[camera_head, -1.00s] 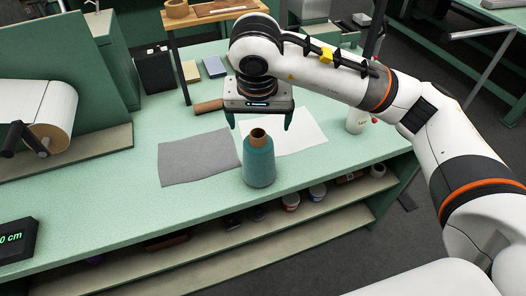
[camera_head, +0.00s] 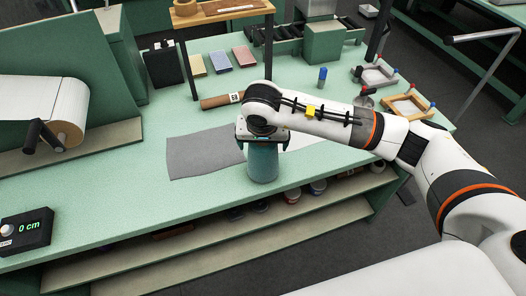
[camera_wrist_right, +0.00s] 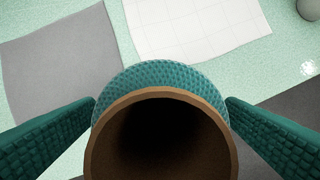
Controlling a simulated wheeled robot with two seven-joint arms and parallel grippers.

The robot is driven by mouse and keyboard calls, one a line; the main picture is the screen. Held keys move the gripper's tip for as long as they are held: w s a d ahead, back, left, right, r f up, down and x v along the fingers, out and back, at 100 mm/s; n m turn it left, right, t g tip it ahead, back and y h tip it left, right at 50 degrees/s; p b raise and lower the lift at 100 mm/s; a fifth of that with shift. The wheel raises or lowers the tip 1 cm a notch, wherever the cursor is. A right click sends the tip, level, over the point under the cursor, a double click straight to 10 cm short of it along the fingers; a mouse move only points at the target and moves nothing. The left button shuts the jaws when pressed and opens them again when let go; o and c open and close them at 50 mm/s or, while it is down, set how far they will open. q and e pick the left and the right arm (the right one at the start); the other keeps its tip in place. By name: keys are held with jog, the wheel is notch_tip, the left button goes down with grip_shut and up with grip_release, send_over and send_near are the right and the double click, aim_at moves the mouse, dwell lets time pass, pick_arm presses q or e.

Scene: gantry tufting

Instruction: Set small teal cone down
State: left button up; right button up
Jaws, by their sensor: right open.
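The teal cone (camera_head: 263,167) stands upright at the front edge of the green table, its top hidden by my right gripper (camera_head: 262,140) in the head view. In the right wrist view I look down on the cone's teal yarn (camera_wrist_right: 160,77) and the brown rim and dark hollow of its tube (camera_wrist_right: 160,140). My right gripper (camera_wrist_right: 160,106) is open, with one green ribbed finger on each side of the cone. Narrow gaps seem to show between fingers and cone; contact lower down cannot be told. My left gripper is out of view.
A grey sheet (camera_head: 200,153) and a white gridded sheet (camera_wrist_right: 200,25) lie behind the cone. A shelf (camera_head: 230,228) with small items runs below the table's front edge.

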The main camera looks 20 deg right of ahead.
jog(key=shift+f, duration=0.25)
jog(key=shift+w+r, duration=0.1)
jog(key=shift+r, duration=0.05)
jog(key=c, duration=1.6)
